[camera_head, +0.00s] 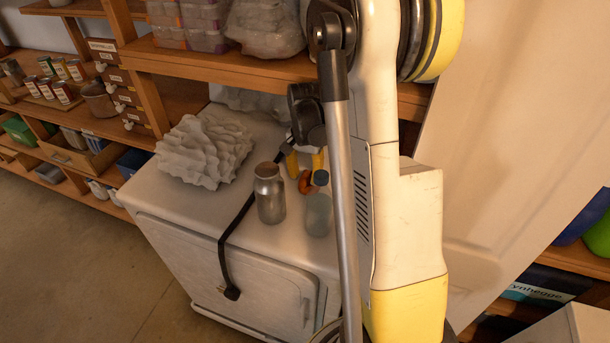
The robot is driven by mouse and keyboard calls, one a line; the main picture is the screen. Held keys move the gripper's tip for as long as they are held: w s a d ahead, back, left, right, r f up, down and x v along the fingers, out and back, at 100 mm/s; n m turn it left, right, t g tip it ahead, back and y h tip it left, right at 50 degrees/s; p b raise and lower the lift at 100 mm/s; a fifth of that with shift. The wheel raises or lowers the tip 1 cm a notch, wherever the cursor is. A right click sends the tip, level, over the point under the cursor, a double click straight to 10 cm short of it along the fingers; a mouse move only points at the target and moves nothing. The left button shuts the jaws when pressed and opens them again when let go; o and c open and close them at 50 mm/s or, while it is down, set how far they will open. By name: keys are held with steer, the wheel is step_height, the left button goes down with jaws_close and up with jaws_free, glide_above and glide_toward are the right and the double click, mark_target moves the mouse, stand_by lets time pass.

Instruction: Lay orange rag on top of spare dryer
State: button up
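The white dryer (180,215) stands in the middle of the head view with several things on its top. A small orange, crumpled thing, likely the orange rag (306,183), shows at the back of the dryer top, behind the metal jar and the bottle. My gripper (304,165) is just above and behind it, with two yellow fingers pointing down and a gap between them. The orange thing shows at the fingertips. I cannot tell whether the fingers hold it or whether it rests on the dryer. My arm hides the right part of the dryer top.
A grey crumpled lump (203,150), a metal jar (269,193) and a capped bottle (319,210) stand on the dryer. A black cord (237,222) with a plug hangs over its front edge. A wooden shelf (220,64) with tubs runs above the dryer's back. Floor is clear at left.

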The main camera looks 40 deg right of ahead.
mark_target(305, 175)
step_height(305, 175, up, 12)
steer(key=p, duration=0.2)
steer(key=s+a+r+n+t, duration=0.1)
steer(key=a+r+n, duration=0.1)
steer(key=a, duration=0.2)
steer(key=s+a+r+n+t, duration=0.1)
steer(key=s+a+r+n, duration=0.1)
steer(key=a, duration=0.3)
steer(key=s+a+r+n+t, duration=0.1)
steer(key=s+a+r+n, duration=0.1)
steer(key=a+r, duration=0.1)
steer(key=shift+s+a+r+h, duration=0.1)
steer(key=shift+a+r+h, duration=0.1)
steer(key=shift+a, duration=0.25)
steer(key=shift+s+a+r+h, duration=0.1)
steer(key=shift+a+r+h, duration=0.1)
steer(key=shift+a, duration=0.2)
steer(key=s+a+n+t, duration=0.4)
steer(key=s+a+n, duration=0.2)
steer(key=a, duration=0.3)
steer(key=shift+s+a+y, duration=0.25)
steer(key=shift+s+y, duration=0.15)
steer(key=shift+s, duration=0.4)
steer(key=shift+f, duration=0.1)
